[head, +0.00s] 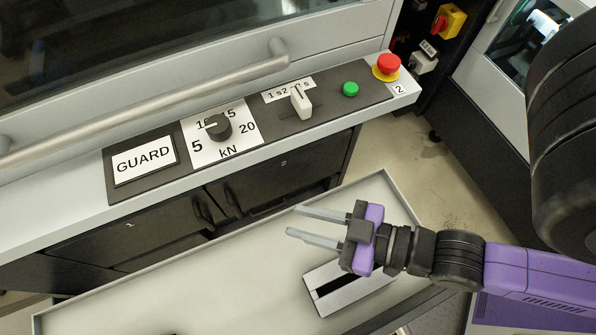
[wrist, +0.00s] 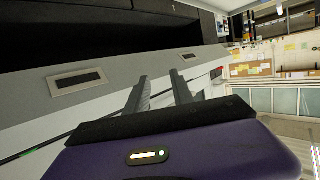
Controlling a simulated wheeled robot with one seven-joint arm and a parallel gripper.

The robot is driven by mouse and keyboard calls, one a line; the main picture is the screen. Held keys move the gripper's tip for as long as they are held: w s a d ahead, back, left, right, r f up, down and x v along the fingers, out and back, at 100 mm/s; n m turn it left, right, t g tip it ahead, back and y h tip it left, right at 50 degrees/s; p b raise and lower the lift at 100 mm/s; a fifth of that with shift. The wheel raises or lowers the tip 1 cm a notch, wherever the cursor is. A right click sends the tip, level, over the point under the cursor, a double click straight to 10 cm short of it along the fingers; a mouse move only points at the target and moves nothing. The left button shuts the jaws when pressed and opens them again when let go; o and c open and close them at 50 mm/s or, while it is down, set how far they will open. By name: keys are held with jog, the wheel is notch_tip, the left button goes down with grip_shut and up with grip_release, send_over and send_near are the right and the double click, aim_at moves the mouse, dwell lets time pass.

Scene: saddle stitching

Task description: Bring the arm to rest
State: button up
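My gripper (head: 293,222) is at the right of the head view, above a pale tray-like surface (head: 190,275) and in front of the machine's control panel. Its two grey fingers point left and stand apart with nothing between them. In the wrist view the two fingers (wrist: 160,84) also stand apart, and the gap between them is empty. My purple arm comes in from the right edge of the head view. The gripper touches nothing that I can see.
The panel carries a GUARD label (head: 144,161), a black kN knob (head: 218,127), a white lever (head: 301,101), a green button (head: 350,89) and a red stop button (head: 388,65). A metal handrail (head: 150,105) runs above. A slotted grey block (head: 345,291) lies below my gripper.

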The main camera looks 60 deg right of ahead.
jog(key=shift+m+h, duration=0.5)
jog(key=shift+h, duration=0.1)
jog(key=s+d+r, duration=0.2)
jog(key=r, duration=0.1)
jog(key=shift+s, duration=0.4)
jog(key=shift+a+f, duration=0.1)
dwell(1.6)
